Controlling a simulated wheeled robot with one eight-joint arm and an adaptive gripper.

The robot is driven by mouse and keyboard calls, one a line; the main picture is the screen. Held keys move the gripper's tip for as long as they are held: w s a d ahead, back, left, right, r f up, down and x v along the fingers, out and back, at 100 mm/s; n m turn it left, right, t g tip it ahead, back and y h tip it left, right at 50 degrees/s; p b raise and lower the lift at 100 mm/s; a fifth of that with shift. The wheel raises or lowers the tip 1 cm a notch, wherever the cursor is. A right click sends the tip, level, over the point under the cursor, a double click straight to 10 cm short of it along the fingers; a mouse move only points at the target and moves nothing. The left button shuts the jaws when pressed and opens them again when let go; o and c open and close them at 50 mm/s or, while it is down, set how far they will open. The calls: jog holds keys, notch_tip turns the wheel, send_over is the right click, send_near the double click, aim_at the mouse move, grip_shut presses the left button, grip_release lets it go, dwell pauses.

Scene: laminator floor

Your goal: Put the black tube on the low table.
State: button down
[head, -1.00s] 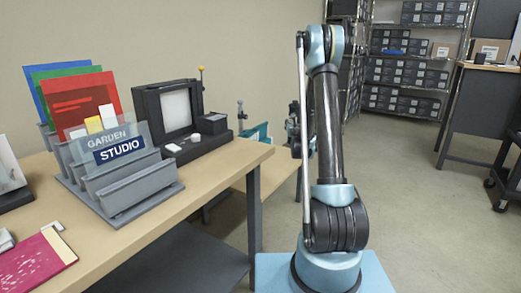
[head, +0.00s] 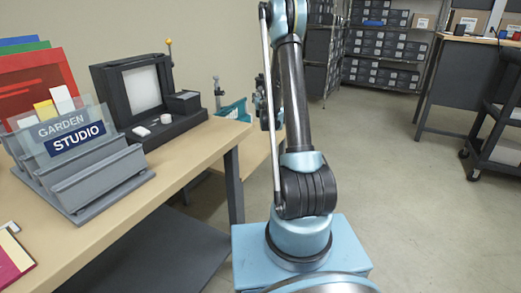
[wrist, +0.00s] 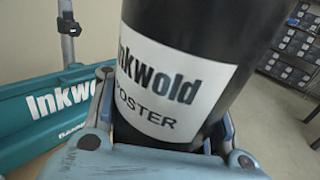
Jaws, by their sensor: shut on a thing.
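The black tube (wrist: 180,25), with a white label reading "Inkwold" and "POSTER", fills the middle of the wrist view. My gripper (wrist: 165,125) is shut on it, with blue-grey fingers on both sides; the tube leans slightly. In the head view my arm hides the tube, and the gripper is mostly hidden behind the arm. A lower wooden tabletop, which looks like the low table (head: 252,154), shows behind the tall bench, partly covered by my arm.
A tall bench (head: 190,150) at left holds a grey sign rack (head: 85,180) and a dark framed device (head: 140,100). A teal "Inkwold" box (wrist: 50,115) stands beyond my gripper. Shelving (head: 375,60) and a black cart (head: 500,135) are at right; the floor between is clear.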

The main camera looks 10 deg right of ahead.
jog(key=w+d+f+n+g+y, duration=0.2)
jog(key=w+f+n+y, duration=0.25)
jog(key=w+f, duration=1.1)
jog(key=shift+m+y, duration=0.35)
jog(key=shift+m, duration=0.1)
jog(key=shift+s+a+f, duration=0.1)
jog(key=shift+s+f, duration=0.2)
jog(key=shift+f, duration=1.5)
jog(key=shift+s+a+f, duration=0.1)
jog(key=shift+s+f, duration=0.2)
jog(key=shift+f, duration=1.5)
jog(key=shift+s+f, duration=0.3)
jog(key=shift+f, duration=1.5)
jog(key=c, duration=0.8)
grip_release()
jog(key=shift+o, duration=0.2)
jog(key=shift+s, duration=0.1)
